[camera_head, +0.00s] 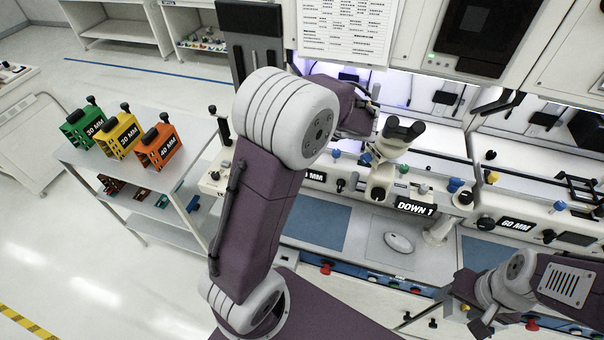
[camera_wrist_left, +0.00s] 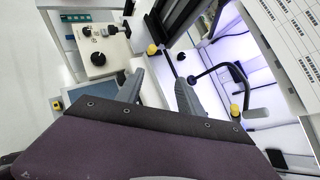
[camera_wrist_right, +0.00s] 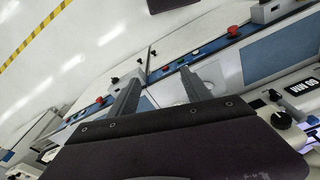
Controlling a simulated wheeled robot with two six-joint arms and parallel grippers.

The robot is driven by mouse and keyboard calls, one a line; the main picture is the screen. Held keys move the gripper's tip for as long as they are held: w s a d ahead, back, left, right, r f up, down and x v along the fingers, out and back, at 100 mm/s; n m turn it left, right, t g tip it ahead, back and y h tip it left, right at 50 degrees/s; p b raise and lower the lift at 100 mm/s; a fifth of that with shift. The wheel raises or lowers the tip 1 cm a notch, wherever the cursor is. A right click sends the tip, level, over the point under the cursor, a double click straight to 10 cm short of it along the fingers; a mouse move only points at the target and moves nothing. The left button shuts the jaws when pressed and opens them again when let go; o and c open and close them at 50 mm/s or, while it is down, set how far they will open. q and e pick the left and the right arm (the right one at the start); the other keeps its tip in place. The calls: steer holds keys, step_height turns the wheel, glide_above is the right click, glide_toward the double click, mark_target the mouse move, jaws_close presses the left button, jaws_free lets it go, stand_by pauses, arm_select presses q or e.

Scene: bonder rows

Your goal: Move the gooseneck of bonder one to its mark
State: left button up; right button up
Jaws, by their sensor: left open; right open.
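A black bent gooseneck (camera_wrist_left: 215,68) shows in the left wrist view, in the lit bay, with yellow knobs at its ends. I cannot tell whether it belongs to bonder one, and I make out no mark. My left gripper (camera_wrist_left: 158,88) is open and empty, its fingers short of the gooseneck; in the head view my left arm hides much of that bay. A bonder with a microscope (camera_head: 398,138) and a "DOWN 1" label (camera_head: 415,208) stands right of my left arm. My right gripper (camera_head: 466,306) is open and empty low at the right, in front of the bench.
A grey cart (camera_head: 150,182) with green, yellow and orange blocks labelled in millimetres stands at the left. Another bonder panel labelled "60 MM" (camera_head: 515,223) is at the right. A blue mat (camera_head: 318,222) lies on the bench. The floor at the lower left is clear.

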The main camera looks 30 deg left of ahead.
arm_select(q)
steer(key=s+d+f+n+g+h+b, duration=0.2)
steer(key=s+f+n+b, duration=0.1)
steer(key=s+f, duration=0.4)
steer(key=shift+s+f+n+g+b, duration=0.3)
steer(key=shift+s+f+n+b, duration=0.1)
steer(key=shift+f+n, duration=0.5)
